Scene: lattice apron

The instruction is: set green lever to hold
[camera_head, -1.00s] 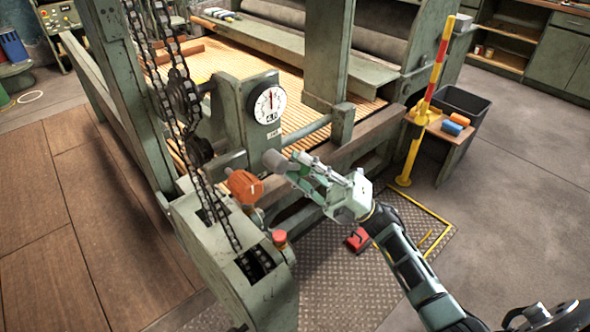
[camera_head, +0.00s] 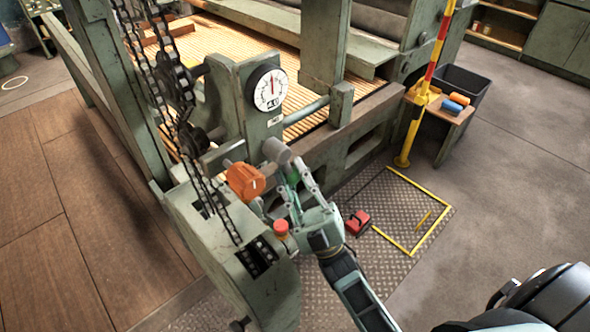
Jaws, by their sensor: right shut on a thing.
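A grey cylindrical grip (camera_head: 275,150) sticks out below the dial post of the green machine. I cannot tell clearly whether it belongs to the green lever; no hold mark is legible. My right gripper (camera_head: 288,166) comes from below, its fingers shut at the lower right side of this grip, and its own fingers partly hide the contact. My left gripper is not in view.
A dial (camera_head: 269,89) sits on the post above. A red button (camera_head: 281,227) is on the housing close to my gripper. Chains (camera_head: 171,120) hang at left. A red pedal-like object (camera_head: 357,222) lies on the floor plate. A yellow-red post (camera_head: 422,95) stands at right.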

